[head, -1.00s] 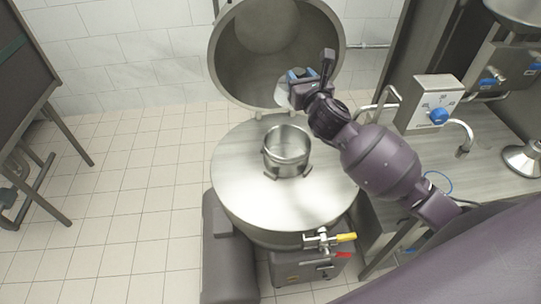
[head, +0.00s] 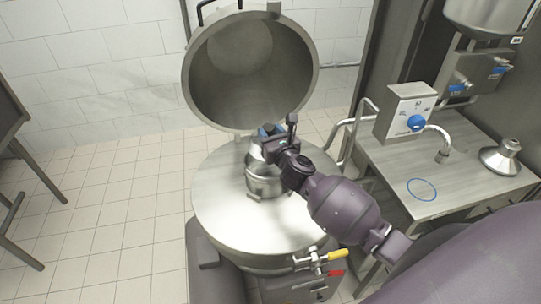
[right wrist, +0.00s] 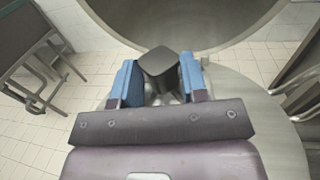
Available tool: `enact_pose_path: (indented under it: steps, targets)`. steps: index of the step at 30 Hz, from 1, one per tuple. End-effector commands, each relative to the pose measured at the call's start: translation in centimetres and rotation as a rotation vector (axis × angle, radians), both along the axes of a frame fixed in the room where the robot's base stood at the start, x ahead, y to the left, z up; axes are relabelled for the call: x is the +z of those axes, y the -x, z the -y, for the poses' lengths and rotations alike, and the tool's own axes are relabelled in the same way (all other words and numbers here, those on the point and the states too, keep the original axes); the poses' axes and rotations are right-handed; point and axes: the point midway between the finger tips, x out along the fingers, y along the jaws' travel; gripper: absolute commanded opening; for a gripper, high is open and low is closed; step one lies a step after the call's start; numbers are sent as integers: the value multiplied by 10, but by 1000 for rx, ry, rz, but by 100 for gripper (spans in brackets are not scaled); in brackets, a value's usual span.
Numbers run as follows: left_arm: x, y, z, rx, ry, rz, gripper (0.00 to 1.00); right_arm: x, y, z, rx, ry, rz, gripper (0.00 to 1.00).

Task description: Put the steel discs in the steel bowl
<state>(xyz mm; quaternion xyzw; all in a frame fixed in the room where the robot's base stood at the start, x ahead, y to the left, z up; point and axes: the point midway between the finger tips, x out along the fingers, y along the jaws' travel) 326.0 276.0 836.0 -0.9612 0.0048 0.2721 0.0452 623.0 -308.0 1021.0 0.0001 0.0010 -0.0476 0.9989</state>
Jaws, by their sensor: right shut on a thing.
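The steel bowl (head: 263,186) stands upright on the large round steel top, partly hidden behind my right gripper. My right gripper (head: 268,133), with blue fingertips, is over the bowl's rim. It is shut on a pale steel disc (head: 256,150), which shows just below the fingertips at the bowl's mouth. I cannot tell whether the disc touches the bowl. In the right wrist view the blue fingers (right wrist: 158,80) stand on either side of a dark block, and the disc is not clear. The bowl's inside is hidden. My left gripper is not in view.
The round steel top (head: 225,215) has free room around the bowl. A large open lid (head: 250,65) stands behind it. To the right is a counter (head: 395,165) with a tap, a control box (head: 405,112) and a steel cone-shaped part (head: 501,158).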

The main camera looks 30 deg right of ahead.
Motion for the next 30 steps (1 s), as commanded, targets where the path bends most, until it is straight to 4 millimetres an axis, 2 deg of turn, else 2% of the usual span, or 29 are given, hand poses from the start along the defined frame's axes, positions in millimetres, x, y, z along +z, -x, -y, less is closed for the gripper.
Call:
enact_pose_path:
  steps: [3,11,18,30]
  targets:
    - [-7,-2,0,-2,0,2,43,-16,0,0,0,-2,2,0]
    - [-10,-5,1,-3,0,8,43,-30,-1,0,1,-2,4,0]
    - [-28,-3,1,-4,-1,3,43,-62,-1,-1,0,-2,2,0]
    - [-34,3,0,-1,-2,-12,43,-66,-1,0,1,-1,5,0]
